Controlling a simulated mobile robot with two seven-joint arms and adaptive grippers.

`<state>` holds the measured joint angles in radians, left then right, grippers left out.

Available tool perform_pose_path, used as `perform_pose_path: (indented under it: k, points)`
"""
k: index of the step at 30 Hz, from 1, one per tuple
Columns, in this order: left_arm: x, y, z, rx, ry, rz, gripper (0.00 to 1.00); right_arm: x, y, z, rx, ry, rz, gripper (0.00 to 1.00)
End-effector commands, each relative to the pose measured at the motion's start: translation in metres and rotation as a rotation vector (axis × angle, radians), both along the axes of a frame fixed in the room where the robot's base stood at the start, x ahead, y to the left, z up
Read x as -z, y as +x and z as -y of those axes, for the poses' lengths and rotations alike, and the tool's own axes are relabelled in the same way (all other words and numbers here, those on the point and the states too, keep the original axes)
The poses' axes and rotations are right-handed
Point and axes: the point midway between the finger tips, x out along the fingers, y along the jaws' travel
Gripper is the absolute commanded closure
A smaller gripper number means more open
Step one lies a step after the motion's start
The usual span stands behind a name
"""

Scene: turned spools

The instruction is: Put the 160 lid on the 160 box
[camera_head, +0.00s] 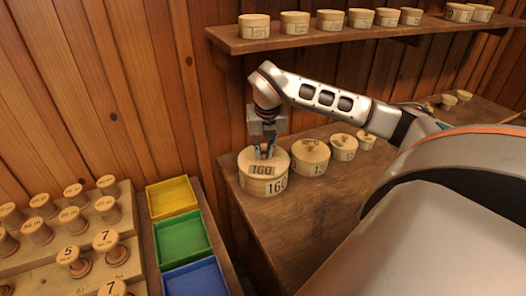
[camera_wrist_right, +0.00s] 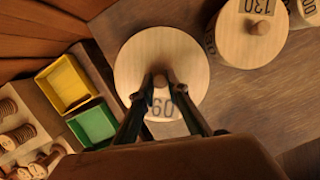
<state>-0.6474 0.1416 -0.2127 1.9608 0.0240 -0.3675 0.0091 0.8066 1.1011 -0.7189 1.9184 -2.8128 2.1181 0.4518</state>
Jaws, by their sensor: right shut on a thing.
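The 160 lid (camera_head: 250,162), a round pale wooden disc with a 160 label and a knob, is at the top of the 160 box (camera_head: 277,187). The box is a round wooden one with 160 on its side, standing on the brown bench. The lid looks level and in line with the box; I cannot tell whether a thin gap is left between them. My right gripper (camera_head: 265,154) points down and is shut on the lid's knob. In the right wrist view the lid (camera_wrist_right: 140,60) hides the box, and the fingertips (camera_wrist_right: 166,88) are at the knob. My left gripper is not in view.
A lidded 130 box (camera_head: 311,158) stands close to the right, with smaller lidded boxes (camera_head: 343,147) beyond. A wall shelf (camera_head: 330,37) with several boxes hangs above. Yellow (camera_head: 172,197), green (camera_head: 183,238) and blue (camera_head: 197,279) trays and a spool rack (camera_head: 115,262) are left.

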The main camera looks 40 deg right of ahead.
Motion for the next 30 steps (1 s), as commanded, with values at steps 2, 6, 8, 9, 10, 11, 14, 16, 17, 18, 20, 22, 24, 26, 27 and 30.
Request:
perform_pose_path:
  k: [2, 6, 8, 9, 10, 11, 14, 16, 17, 18, 20, 22, 24, 26, 27, 30]
  points:
    - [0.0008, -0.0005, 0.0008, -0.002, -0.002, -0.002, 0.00, -0.0006, 0.0002, -0.0001, 0.000, 0.000, 0.001, 1.00]
    - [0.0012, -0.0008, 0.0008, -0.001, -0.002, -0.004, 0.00, -0.0006, 0.0003, -0.0002, 0.000, 0.000, 0.001, 1.00]
    - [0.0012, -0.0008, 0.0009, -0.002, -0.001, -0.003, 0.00, -0.0006, 0.0003, -0.0002, 0.000, 0.000, 0.001, 1.00]
    - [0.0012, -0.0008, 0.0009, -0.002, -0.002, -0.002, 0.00, -0.0006, 0.0004, -0.0002, 0.000, 0.000, 0.001, 1.00]
    - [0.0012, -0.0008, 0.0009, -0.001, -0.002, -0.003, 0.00, -0.0006, 0.0004, -0.0002, 0.000, 0.000, 0.001, 1.00]
    - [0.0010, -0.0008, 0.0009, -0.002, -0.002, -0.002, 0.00, -0.0007, 0.0003, -0.0003, -0.001, 0.000, 0.001, 1.00]
    - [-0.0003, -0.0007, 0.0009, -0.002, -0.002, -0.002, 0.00, -0.0012, 0.0003, -0.0003, -0.001, 0.000, 0.001, 1.00]
    - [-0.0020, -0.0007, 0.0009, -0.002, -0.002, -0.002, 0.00, -0.0018, 0.0004, -0.0003, -0.001, -0.001, 0.002, 1.00]
    - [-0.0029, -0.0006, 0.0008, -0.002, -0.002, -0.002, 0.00, -0.0021, 0.0005, -0.0004, -0.001, -0.001, 0.002, 1.00]
    - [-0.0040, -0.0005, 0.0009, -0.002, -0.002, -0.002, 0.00, -0.0024, 0.0006, -0.0004, -0.001, -0.001, 0.002, 1.00]
    - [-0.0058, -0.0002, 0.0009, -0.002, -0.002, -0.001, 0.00, -0.0025, 0.0007, -0.0005, -0.001, -0.001, 0.002, 1.00]
    - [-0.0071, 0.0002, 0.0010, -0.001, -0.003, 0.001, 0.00, -0.0020, 0.0006, -0.0007, -0.001, -0.001, 0.002, 1.00]
    - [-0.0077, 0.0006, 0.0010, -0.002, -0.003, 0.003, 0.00, -0.0016, 0.0006, -0.0007, 0.000, 0.000, 0.002, 1.00]
    - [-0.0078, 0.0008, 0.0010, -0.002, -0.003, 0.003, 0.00, -0.0014, 0.0005, -0.0007, 0.000, 0.000, 0.002, 1.00]
    - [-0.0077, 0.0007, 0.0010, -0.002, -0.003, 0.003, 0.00, -0.0014, 0.0005, -0.0007, 0.000, 0.000, 0.002, 1.00]
    - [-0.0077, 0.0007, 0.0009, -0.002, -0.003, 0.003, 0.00, -0.0013, 0.0004, -0.0008, 0.000, 0.000, 0.002, 1.00]
